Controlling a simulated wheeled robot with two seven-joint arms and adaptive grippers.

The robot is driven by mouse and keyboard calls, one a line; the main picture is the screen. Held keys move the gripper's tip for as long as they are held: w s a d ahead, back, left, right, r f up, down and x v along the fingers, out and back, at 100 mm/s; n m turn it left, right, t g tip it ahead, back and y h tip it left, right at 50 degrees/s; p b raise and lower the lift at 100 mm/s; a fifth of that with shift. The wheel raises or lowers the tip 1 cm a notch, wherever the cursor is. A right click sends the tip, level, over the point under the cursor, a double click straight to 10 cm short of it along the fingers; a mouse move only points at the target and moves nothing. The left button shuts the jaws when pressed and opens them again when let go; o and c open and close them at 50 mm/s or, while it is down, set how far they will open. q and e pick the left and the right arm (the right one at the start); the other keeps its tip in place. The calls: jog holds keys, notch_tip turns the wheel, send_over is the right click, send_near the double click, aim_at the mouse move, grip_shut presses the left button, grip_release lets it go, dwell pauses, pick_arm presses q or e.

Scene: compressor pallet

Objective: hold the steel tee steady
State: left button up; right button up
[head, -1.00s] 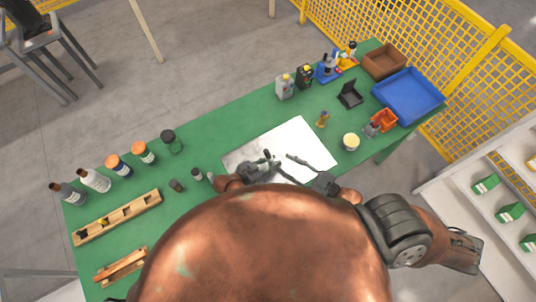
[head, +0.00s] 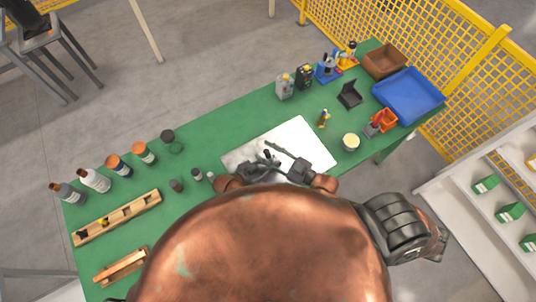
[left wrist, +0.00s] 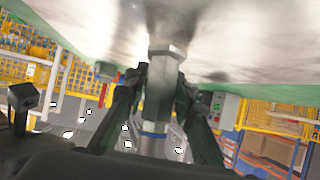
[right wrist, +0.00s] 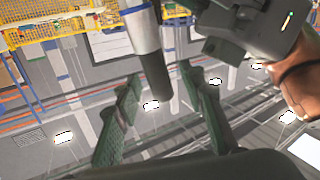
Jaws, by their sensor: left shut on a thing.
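A grey metal piece with a hexagonal section and a blue ring, which I take for the steel tee (left wrist: 165,66), stands between the fingers of my left gripper (left wrist: 158,90) in the left wrist view. My left gripper is shut on it. In the right wrist view, a grey cylinder with a dark end (right wrist: 153,72) reaches down between the spread fingers of my right gripper (right wrist: 160,85). The right gripper is open, with gaps visible beside the cylinder. Both grippers meet over the white mat in the head view, where the tee is hard to make out.
The white mat (head: 305,137) lies on the green table (head: 225,120). Bottles (head: 95,179) and a wooden rack (head: 117,217) stand left. A yellow-lidded tub (head: 350,142), a blue tray (head: 408,96) and a brown box (head: 384,61) are right. My copper body hides the near edge.

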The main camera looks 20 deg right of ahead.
jog(key=shift+c, duration=0.4)
grip_shut()
notch_tip(320, 180, up, 10)
jog(key=shift+f, duration=0.25)
jog(key=shift+y, duration=0.3)
jog(key=shift+f, duration=2.6)
